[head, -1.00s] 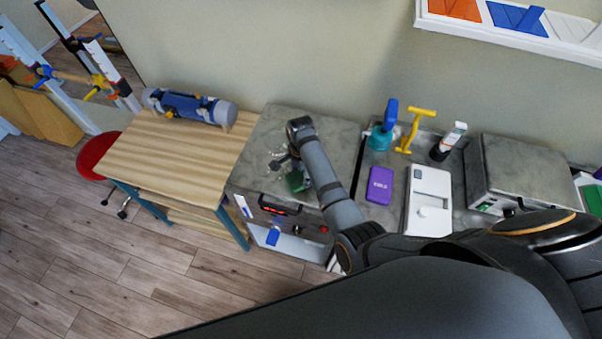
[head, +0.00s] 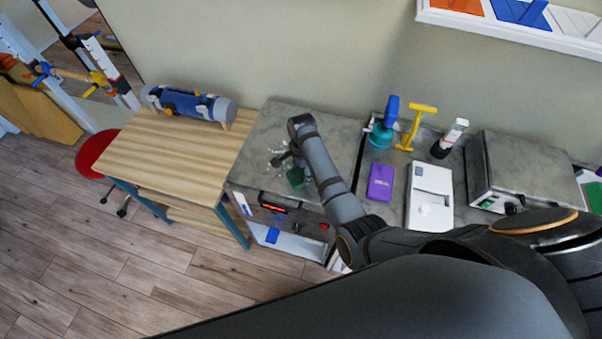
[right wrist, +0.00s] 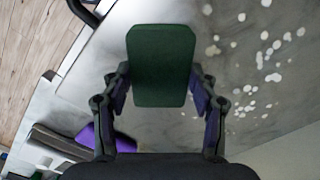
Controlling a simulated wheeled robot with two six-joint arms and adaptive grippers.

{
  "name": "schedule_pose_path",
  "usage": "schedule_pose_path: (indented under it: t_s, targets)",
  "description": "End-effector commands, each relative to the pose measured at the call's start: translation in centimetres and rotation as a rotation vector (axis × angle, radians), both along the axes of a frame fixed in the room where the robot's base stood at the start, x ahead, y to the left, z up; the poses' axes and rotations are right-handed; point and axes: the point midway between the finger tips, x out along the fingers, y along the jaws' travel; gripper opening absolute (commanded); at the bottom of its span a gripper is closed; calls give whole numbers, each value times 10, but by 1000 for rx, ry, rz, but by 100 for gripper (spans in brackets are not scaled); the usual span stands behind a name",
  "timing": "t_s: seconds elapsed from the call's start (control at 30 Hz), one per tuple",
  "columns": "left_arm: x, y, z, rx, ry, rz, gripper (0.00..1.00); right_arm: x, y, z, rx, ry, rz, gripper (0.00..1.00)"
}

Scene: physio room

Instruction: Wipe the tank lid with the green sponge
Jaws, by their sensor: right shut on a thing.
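The tank lid (head: 258,140) is the grey, mottled metal top of the unit beside the wooden table. Pale spots (right wrist: 262,60) lie scattered on it in the right wrist view. My right gripper (head: 288,160) is over the lid and shut on the green sponge (head: 296,177). The dark green sponge (right wrist: 161,65) sits between both fingers in the right wrist view, beside the spots. I cannot tell whether it touches the lid. My left gripper is not in view.
The wooden table (head: 170,150) with a blue and grey roll (head: 190,104) stands left. To the right are a purple box (head: 380,182), a white device (head: 430,197), a teal bottle (head: 382,134), a yellow stand (head: 416,126) and another grey unit (head: 520,165).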

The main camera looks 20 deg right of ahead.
Motion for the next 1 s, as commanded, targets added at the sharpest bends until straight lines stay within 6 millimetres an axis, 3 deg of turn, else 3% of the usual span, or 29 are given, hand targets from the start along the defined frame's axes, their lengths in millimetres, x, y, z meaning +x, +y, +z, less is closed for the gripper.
schedule_pose_path:
  t_s: [0.2, 0.47, 0.8, 1.0]
  targets:
    - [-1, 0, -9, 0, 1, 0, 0, 19, -13, 0, -1, -1, 0, 14]
    - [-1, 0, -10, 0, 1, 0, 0, 23, -16, 1, -1, 0, 0, 14]
    - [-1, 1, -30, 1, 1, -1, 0, 49, -33, -4, -2, 0, 0, 14]
    - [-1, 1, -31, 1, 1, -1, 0, 53, -36, -2, -2, -1, 0, 14]
